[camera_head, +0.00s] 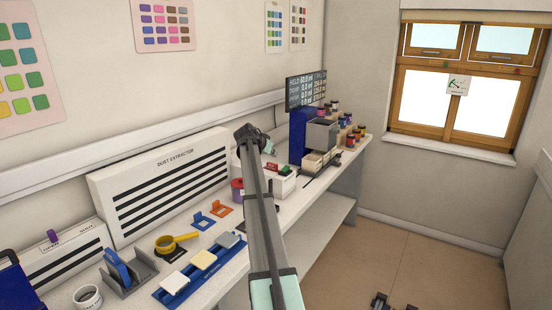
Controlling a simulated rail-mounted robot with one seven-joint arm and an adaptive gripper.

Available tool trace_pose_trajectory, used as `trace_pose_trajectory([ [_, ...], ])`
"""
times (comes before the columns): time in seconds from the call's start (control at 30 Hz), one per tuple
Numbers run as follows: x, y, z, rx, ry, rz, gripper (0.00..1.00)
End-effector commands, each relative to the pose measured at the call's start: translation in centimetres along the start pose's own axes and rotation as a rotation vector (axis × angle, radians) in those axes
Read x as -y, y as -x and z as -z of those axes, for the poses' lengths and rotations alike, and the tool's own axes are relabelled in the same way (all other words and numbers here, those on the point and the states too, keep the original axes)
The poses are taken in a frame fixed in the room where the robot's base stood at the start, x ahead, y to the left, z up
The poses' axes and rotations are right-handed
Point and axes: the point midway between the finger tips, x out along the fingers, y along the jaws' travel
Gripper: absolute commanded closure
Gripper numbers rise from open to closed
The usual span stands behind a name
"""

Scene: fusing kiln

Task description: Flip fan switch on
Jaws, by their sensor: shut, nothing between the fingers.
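No switch is legibly labelled as the fan's. A white dust extractor (157,162) with dark slots stands against the wall. To its left, a low slotted white unit (68,264) carries a small purple lever (52,236) between labels too small to read surely. A white box (277,183) to the right of the extractor has a red and green part (285,169) on top. Dark jointed pieces at the bottom edge appear to be my gripper (395,304), mostly cut off, shut and empty. It is over the floor, away from the counter units.
The counter holds a yellow ring-shaped tool (172,243), a blue tray (191,285) with tiles, and a grey stand (128,277). A dark blue device (300,136), a display (306,90) and several jars stand farther back. My arm crosses the middle view. The right floor is clear.

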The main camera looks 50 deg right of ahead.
Motion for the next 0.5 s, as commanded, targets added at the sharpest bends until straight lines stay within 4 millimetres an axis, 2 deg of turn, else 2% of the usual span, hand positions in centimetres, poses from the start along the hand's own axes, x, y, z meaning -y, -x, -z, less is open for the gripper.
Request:
trace_pose_trajectory([
  [0.2, 0.0, -0.9, 0.4, -0.056, 0.001, 0.001, 1.00],
  [0.5, 0.0, -0.7, 0.9, -0.070, 0.002, 0.001, 1.00],
])
